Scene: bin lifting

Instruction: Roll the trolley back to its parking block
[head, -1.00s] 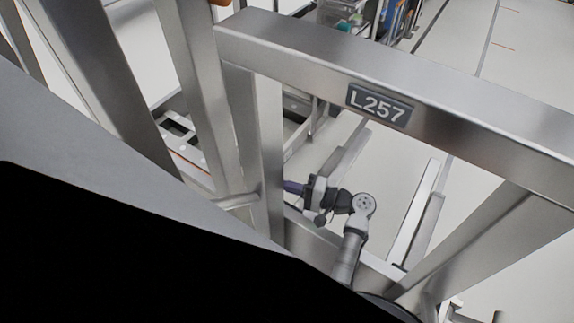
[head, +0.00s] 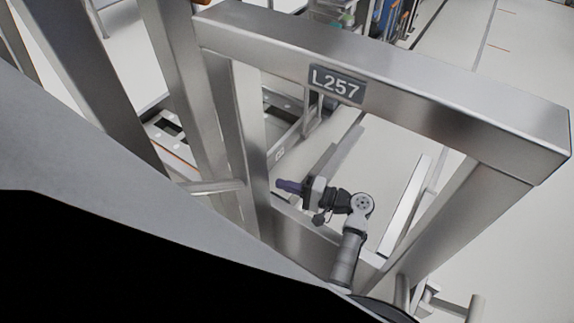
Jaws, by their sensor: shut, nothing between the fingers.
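A large brushed-steel frame (head: 440,108) with a plate marked L257 (head: 336,84) fills the head view. I cannot tell for sure whether this frame is the trolley. My gripper (head: 284,186) is shut and empty, with its purple-grey fingers pointing left. It shows through the frame's opening, just right of an upright post (head: 252,150), with a small gap in the picture. Whether it touches the frame cannot be told. I cannot make out a parking block.
Pale floor lies open at the right (head: 520,90). Long low rails (head: 405,205) lie on the floor beyond my arm. A low slotted platform (head: 165,125) shows at the left. Equipment with blue and orange parts (head: 380,18) stands at the top. More steel posts (head: 75,80) stand at left.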

